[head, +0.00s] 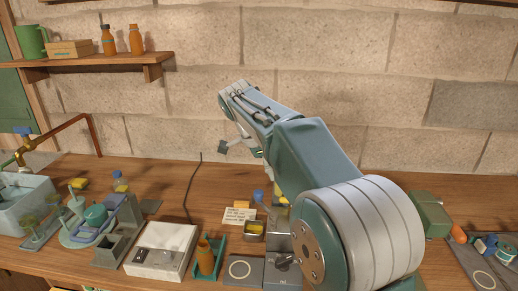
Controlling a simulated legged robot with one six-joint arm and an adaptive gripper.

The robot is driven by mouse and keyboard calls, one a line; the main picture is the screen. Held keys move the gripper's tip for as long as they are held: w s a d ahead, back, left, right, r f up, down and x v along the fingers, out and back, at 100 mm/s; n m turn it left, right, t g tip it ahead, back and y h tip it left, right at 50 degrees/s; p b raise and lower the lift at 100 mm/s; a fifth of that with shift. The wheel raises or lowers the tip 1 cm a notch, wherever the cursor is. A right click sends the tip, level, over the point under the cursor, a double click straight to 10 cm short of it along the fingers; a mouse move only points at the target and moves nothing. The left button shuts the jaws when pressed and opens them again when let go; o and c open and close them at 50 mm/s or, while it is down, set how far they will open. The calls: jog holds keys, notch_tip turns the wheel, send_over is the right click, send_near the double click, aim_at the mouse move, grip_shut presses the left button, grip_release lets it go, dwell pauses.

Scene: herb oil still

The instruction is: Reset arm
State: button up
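My arm reaches from the lower right of the head view up toward the block wall, above the wooden bench (172,180). My gripper (238,150) is near the arm's far end, left of the middle of the picture and above the bench top. Only a small dark grey part of it shows below the arm; the arm hides the rest. I cannot tell whether its fingers are open or shut, or whether they hold anything.
On the bench stand a white scale-like box (160,250), an orange bottle (205,257) in a green holder, a note card (239,215), a small tin (252,231) and a sink (22,205). A shelf (90,62) hangs upper left. A green box (431,213) is right.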

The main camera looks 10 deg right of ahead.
jog(key=s+d+r+n+t+y, duration=0.1)
jog(key=s+d+n, duration=0.1)
jog(key=s+n, duration=0.4)
jog(key=s+d+r+n+t+y, duration=0.1)
jog(key=s+d+n, duration=0.2)
jog(key=s, duration=0.5)
jog(key=s+f+n+t+y, duration=0.1)
jog(key=s+f+n, duration=0.3)
jog(key=s, duration=0.4)
jog(key=s+d+f+n+t+y, duration=0.1)
jog(key=s+f+n, duration=0.3)
jog(key=s+n, duration=0.3)
jog(key=shift+s+f+t+y, duration=0.25)
jog(key=shift+s+t+y, duration=0.05)
jog(key=shift+s, duration=0.15)
